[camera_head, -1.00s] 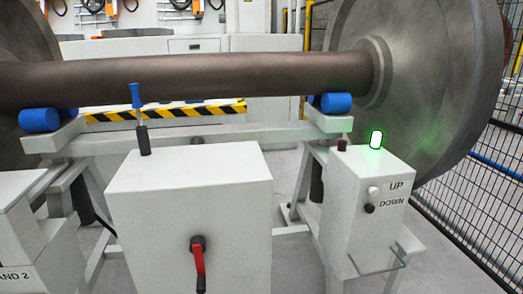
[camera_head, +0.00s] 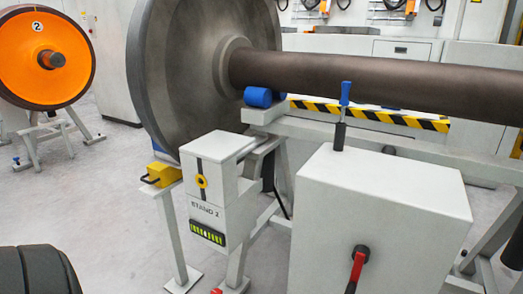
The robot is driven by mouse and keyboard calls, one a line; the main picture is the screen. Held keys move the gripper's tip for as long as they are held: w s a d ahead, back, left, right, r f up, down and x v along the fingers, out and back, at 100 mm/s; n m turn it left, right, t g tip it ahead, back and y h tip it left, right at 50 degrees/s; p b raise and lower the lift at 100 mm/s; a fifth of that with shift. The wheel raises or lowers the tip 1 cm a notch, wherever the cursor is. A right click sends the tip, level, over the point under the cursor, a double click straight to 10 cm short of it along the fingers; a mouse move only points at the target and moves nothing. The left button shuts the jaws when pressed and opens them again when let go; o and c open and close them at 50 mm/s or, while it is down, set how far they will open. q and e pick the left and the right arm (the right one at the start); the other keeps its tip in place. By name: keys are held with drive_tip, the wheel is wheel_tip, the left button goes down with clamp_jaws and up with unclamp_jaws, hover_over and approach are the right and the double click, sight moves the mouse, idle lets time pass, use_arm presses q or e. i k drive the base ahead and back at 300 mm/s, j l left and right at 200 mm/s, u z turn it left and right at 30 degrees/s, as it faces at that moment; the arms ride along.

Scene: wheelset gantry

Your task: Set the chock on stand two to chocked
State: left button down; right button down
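The stand labelled "STAND 2" (camera_head: 206,208) is a pale grey box on legs, left of centre, beside the large grey wheel. Its front has a yellow ring with a dark centre (camera_head: 201,181) on a dark vertical slot, and a black panel with a yellow-green striped band (camera_head: 207,232) below. A yellow block with a dark handle (camera_head: 161,174) sits on a post just left of the box, close under the wheel's lower edge; it looks like the chock. Whether it touches the wheel cannot be told. Neither of my grippers is in view.
The grey wheel (camera_head: 180,75) and brown axle (camera_head: 370,82) rest over blue rollers (camera_head: 262,97). A grey cabinet (camera_head: 385,205) with a red-handled crank (camera_head: 358,266) and blue-topped lever (camera_head: 344,95) stands right. An orange wheel (camera_head: 38,60) stands far left. The left floor is largely open.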

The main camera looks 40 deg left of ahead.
sight(161, 175)
drive_tip(key=u, duration=2.05)
